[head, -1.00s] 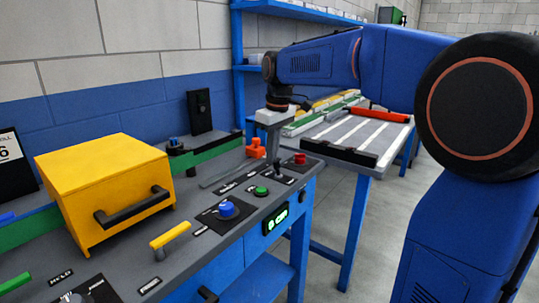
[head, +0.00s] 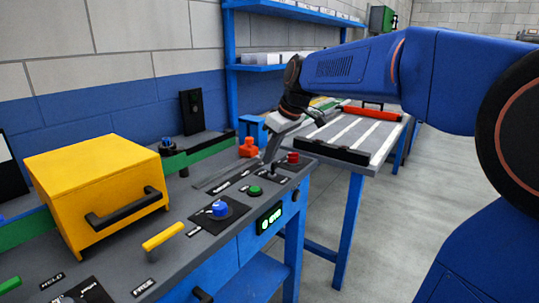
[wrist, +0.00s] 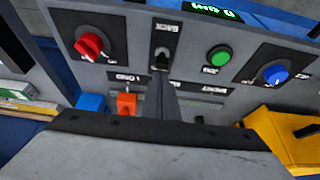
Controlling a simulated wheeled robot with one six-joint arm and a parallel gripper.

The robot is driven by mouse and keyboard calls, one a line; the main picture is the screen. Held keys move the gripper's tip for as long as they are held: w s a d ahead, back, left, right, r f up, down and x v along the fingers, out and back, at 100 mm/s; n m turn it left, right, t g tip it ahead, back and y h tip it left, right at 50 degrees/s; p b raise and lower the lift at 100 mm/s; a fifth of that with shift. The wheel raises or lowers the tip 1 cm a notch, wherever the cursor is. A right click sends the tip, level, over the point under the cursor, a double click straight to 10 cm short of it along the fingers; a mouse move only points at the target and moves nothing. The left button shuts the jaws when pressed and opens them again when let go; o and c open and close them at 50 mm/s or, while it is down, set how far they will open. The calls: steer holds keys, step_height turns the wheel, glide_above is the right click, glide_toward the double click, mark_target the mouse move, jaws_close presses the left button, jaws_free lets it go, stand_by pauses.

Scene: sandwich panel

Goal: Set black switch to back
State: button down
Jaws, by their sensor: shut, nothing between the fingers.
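The black switch (wrist: 161,60) is a small dark lever on a black plate in the wrist view, with a BACK label (wrist: 164,27) beyond it at the top. Which way the lever leans is hard to tell. My gripper (head: 271,153) is shut and empty, tilted with its tips pointing down at the switch plate. In the wrist view its narrow closed fingers (wrist: 161,88) end just below the lever, very close to it. I cannot tell whether they touch. In the head view the gripper tips largely hide the lever.
A red knob (wrist: 90,45) is left of the switch, and a green button (wrist: 219,56) and blue knob (wrist: 275,73) are right of it. An orange part (head: 249,148) stands behind. A yellow box (head: 95,190) sits at the left. Another table (head: 350,170) stands beyond.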

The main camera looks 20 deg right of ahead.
steer(key=shift+a, duration=0.1)
steer(key=shift+w+a+f, duration=0.3)
steer(key=shift+w+a, duration=0.05)
steer(key=shift+w, duration=0.2)
steer(key=shift+w, duration=0.1)
steer(key=shift+w+a+r, duration=0.1)
steer(key=shift+w+a, duration=0.15)
steer(key=shift+w+a+r, duration=0.35)
steer(key=shift+w+a, duration=0.05)
steer(key=shift+w, duration=0.25)
steer(key=shift+w+a+r, duration=0.35)
steer(key=shift+w+a, duration=0.05)
steer(key=shift+w, duration=0.2)
step_height(320, 180, up, 8)
glide_above(270, 176)
steer(key=shift+f, duration=0.1)
steer(key=shift+s, duration=0.1)
